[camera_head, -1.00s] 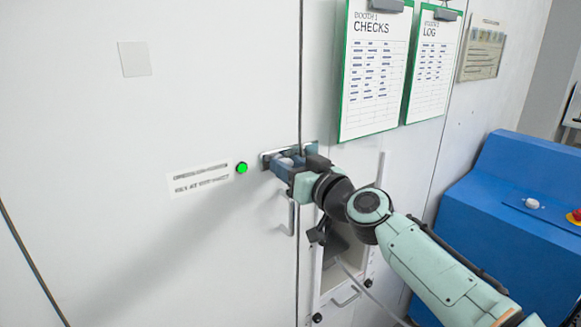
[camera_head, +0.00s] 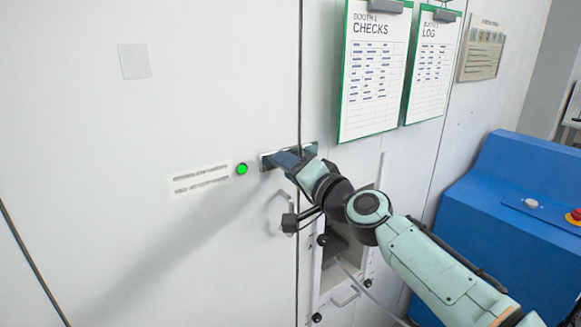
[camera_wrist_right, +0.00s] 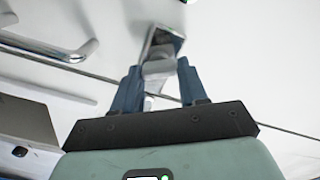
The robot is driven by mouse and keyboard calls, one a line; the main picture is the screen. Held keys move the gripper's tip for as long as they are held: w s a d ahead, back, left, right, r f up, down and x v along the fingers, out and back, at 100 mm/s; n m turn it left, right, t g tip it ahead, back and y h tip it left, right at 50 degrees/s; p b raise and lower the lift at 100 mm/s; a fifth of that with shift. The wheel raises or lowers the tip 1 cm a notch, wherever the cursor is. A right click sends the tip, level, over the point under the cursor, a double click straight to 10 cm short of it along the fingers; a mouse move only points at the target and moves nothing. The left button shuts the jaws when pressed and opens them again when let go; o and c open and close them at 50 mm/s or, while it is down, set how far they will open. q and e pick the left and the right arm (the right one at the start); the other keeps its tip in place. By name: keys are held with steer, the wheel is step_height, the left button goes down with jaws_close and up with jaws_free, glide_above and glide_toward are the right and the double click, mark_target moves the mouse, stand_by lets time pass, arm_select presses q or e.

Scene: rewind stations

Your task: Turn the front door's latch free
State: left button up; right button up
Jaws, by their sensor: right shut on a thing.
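The front door (camera_head: 150,110) is a large white panel with a dark seam on its right edge. Its metal latch plate (camera_head: 266,162) lies at that seam, right of a green light. My right gripper (camera_head: 284,160) reaches in from the right and covers most of the latch. In the right wrist view, the two blue-grey fingers (camera_wrist_right: 158,82) are shut on the latch's grey turn-piece (camera_wrist_right: 158,68), with the shiny plate behind it. The latch's exact angle is hard to tell. My left gripper is not in view.
A bar handle (camera_head: 272,212) sits on the door just below the latch; it also shows in the right wrist view (camera_wrist_right: 65,50). Two green-edged clipboards (camera_head: 372,75) hang right of the seam. A blue cabinet (camera_head: 510,210) stands at the right.

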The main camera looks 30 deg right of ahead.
steer(key=m, duration=0.6)
steer(key=shift+p, duration=0.35)
steer(key=shift+m, duration=0.3)
steer(key=o, duration=1.1)
steer(key=shift+c, duration=0.2)
steer(key=s+d+b, duration=0.1)
steer(key=s, duration=1.2)
steer(key=shift+s, duration=0.2)
